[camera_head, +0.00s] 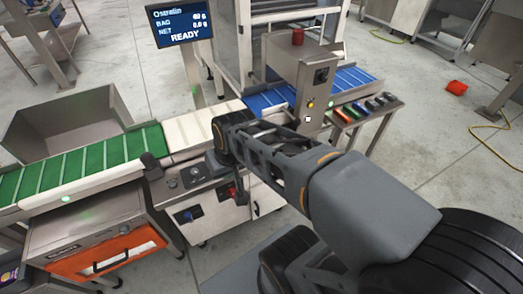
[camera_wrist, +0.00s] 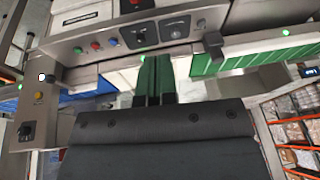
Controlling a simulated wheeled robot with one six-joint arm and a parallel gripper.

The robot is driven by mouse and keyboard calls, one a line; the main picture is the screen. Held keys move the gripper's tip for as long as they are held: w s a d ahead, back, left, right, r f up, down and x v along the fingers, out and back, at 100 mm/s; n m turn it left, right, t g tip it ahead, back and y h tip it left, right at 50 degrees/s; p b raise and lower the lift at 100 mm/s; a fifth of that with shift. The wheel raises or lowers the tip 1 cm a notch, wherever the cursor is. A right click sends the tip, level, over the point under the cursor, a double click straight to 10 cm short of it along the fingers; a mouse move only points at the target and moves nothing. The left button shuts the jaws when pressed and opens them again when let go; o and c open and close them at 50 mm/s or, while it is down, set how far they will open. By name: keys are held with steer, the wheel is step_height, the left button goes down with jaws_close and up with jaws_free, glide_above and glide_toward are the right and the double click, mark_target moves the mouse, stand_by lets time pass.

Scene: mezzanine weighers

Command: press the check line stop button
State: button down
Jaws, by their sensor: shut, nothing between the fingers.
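No readable label marks the check line stop button. In the head view, the panel (camera_head: 183,184) shows at the front of the white belt. My arm hides its right part, and the fingers are not clearly visible there.
A green belt (camera_head: 90,165), a white belt (camera_head: 190,131) and a blue belt (camera_head: 265,101) run in line. A screen (camera_head: 180,24) reads READY.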

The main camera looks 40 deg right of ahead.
steer(key=w+d+f+m+t+y, duration=0.1)
steer(key=w+d+f+m, duration=0.1)
steer(key=w+d+m, duration=0.3)
steer(key=w+d+f+m+t+y, duration=0.15)
steer(key=w+m, duration=0.25)
steer(key=w, duration=0.4)
steer(key=w+d+f+m+t+y, duration=0.1)
steer(key=w+d+f+m, duration=0.25)
steer(key=w, duration=0.25)
steer(key=w+d+f+m+t+h, duration=0.1)
steer(key=w+d+f+m+h, duration=0.1)
steer(key=d+f+m, duration=0.3)
steer(key=w+d+f+m+t+h, duration=0.1)
steer(key=d+f+m, duration=0.5)
steer(key=d, duration=0.6)
steer(key=shift+w+f+m+h+p, duration=0.15)
steer(key=shift+w+m+h+p, duration=0.25)
steer(key=shift+w+m, duration=0.35)
steer(key=shift+s+f, duration=0.1)
steer(key=shift+s, duration=0.05)
step_height(320, 180, down, 8)
steer(key=b, duration=0.5)
steer(key=shift+r, duration=0.2)
steer(key=shift+f+b, duration=0.5)
steer(key=shift+b, duration=0.4)
